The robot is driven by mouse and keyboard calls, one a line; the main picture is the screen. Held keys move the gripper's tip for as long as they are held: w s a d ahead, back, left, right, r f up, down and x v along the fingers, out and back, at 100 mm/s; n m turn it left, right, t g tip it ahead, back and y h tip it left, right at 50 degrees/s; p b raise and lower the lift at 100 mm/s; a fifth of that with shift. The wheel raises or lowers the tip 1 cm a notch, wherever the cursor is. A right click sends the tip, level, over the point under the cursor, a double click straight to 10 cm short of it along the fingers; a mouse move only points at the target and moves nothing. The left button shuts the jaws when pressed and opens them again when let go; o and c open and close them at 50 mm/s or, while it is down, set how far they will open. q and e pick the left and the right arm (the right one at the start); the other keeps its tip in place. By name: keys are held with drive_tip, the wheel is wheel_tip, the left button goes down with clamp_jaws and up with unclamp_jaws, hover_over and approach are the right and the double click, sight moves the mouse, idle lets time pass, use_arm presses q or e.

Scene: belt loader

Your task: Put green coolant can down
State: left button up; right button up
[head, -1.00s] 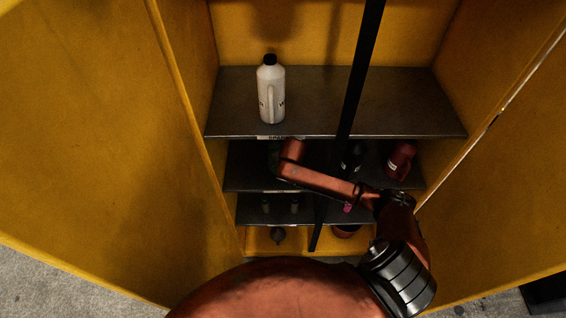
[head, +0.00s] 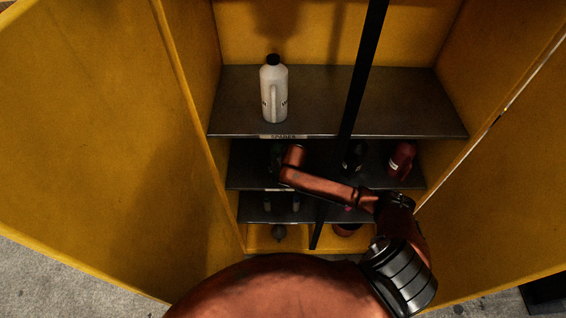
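A dark green shape, likely the green coolant can (head: 275,154), shows dimly on the left part of the cabinet's second shelf (head: 240,180). My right arm reaches in from the lower right and its wrist end is just right of this can. My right gripper's fingers are lost in the shadow behind the wrist, so I cannot see whether they touch or hold the can. Whether the can rests on the shelf is also unclear. My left gripper is not in view.
A white jug (head: 273,90) stands on the top shelf (head: 400,110). A black container (head: 354,157) and a red bottle (head: 402,158) are on the second shelf's right. A black bar (head: 361,75) crosses the opening. Yellow doors (head: 90,130) stand open at both sides.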

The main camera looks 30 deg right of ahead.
drive_tip(key=shift+r, duration=0.1)
drive_tip(key=b+v, duration=0.1)
drive_tip(key=v, duration=1.1)
